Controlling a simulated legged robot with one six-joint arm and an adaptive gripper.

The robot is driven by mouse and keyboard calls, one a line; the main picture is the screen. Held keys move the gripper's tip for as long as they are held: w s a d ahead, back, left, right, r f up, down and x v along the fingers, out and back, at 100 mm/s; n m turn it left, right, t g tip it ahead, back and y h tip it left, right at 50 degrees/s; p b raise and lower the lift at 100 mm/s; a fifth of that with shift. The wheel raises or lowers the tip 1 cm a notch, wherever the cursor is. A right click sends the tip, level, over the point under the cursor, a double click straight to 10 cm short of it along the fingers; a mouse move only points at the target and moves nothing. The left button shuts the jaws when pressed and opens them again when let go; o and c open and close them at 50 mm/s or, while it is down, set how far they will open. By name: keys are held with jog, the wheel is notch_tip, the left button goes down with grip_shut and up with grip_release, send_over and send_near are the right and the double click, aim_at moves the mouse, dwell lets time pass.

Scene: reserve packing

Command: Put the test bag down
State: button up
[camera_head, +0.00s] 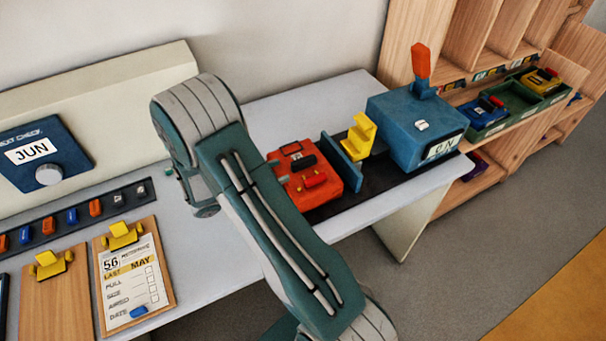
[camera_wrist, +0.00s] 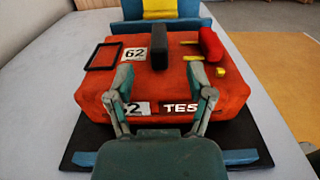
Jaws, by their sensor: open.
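The test bag (camera_wrist: 175,78) is red-orange, with a "62" tag and "TES" lettering, a black handle and a red part on top. It lies flat on a black base, in front of a blue plate (camera_wrist: 170,26) with a yellow part. In the head view the bag (camera_head: 325,184) sits on the table beside the blue machine, partly hidden by my arm. My gripper (camera_wrist: 162,82) is open in the wrist view, its two fingers over the near side of the bag, apart from each other. Nothing shows held between them.
A blue machine (camera_head: 410,130) with a red lever stands right of the bag, with a yellow piece (camera_head: 360,135) between. Clipboards (camera_head: 135,275) and a dial panel (camera_head: 45,160) are at left. A wooden shelf with green trays (camera_head: 520,103) is at right. The table's back middle is clear.

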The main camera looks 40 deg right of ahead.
aim_at(291, 165)
jog(key=x, duration=0.5)
jog(key=shift+r, duration=0.15)
jog(key=shift+d, duration=0.65)
jog(key=c, duration=0.7)
jog(key=shift+a, duration=0.15)
grip_shut()
jog(key=shift+a, duration=0.1)
